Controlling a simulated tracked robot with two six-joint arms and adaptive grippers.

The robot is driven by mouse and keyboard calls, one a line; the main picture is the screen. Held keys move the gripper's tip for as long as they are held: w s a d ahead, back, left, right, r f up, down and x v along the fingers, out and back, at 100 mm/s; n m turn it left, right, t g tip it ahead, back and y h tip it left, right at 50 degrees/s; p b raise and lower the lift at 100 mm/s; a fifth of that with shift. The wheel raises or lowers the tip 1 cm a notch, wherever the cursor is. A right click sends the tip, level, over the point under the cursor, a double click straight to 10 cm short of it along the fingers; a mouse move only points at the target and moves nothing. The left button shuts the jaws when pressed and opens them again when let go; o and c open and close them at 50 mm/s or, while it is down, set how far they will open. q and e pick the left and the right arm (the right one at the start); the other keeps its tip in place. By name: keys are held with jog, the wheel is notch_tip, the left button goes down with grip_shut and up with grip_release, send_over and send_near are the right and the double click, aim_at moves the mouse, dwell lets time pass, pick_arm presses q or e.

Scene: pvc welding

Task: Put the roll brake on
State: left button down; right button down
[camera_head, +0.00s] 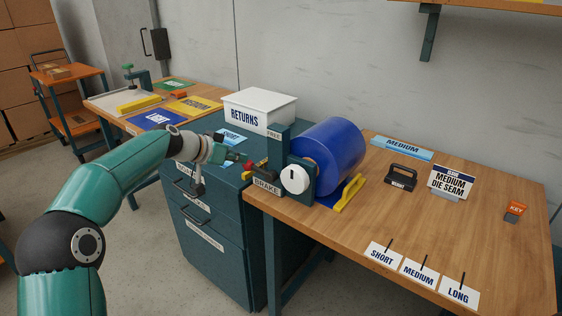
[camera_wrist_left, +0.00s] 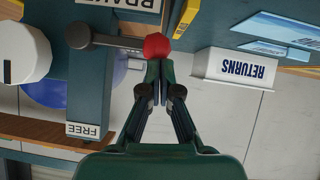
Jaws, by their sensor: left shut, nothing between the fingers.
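The brake lever (camera_wrist_left: 115,41) is a dark bar with a red knob (camera_wrist_left: 156,46), mounted on the teal roll stand (camera_head: 278,147). It lies roughly level, nearer the BRAKE plate (camera_head: 266,187) than the FREE plate (camera_head: 274,134). The red knob also shows in the head view (camera_head: 248,165). The blue roll (camera_head: 335,153) sits on the stand behind a white hub (camera_head: 296,179). My left gripper (camera_wrist_left: 157,67) is shut and empty, its fingertips right at the knob. Whether they touch it, I cannot tell. My right gripper is not in view.
A white RETURNS box (camera_head: 259,110) stands on the teal cabinet close behind my left gripper. SHORT, MEDIUM and LONG cards (camera_head: 419,273) lie along the bench's front edge. The middle of the bench is clear.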

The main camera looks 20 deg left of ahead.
pick_arm(q)
jog(key=shift+f, duration=0.1)
dwell(0.4)
jog(key=w+r+p+v, duration=0.1)
jog(key=w+r+v, duration=0.1)
jog(key=v, duration=1)
jog(key=shift+s+a+r+p, duration=0.3)
jog(key=shift+a+r+p, duration=0.05)
jog(key=shift+a+p, duration=0.05)
